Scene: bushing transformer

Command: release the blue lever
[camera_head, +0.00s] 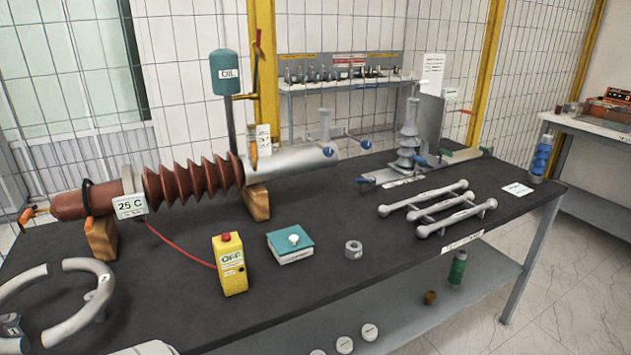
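Several blue-ended parts show, and I cannot tell which one is the blue lever. A clamp fixture (378,178) at the table's back right holds a grey ribbed insulator (408,135) upright. A small blue handle (420,161) is at the insulator's foot, on the fixture. A blue knob (328,152) is at the right end of the silver tube of the brown bushing (195,180). Another blue knob (366,144) is on the grey bracket behind. Whether any lever is clamped or loose is too small to tell. Neither of my grippers shows in this view.
The dark table (330,285) carries a yellow control box (230,264), a teal box (290,246), a nut (353,249) and grey rods (438,205). Curved grey tubes (88,300) lie front left. A red cable runs to the yellow box.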

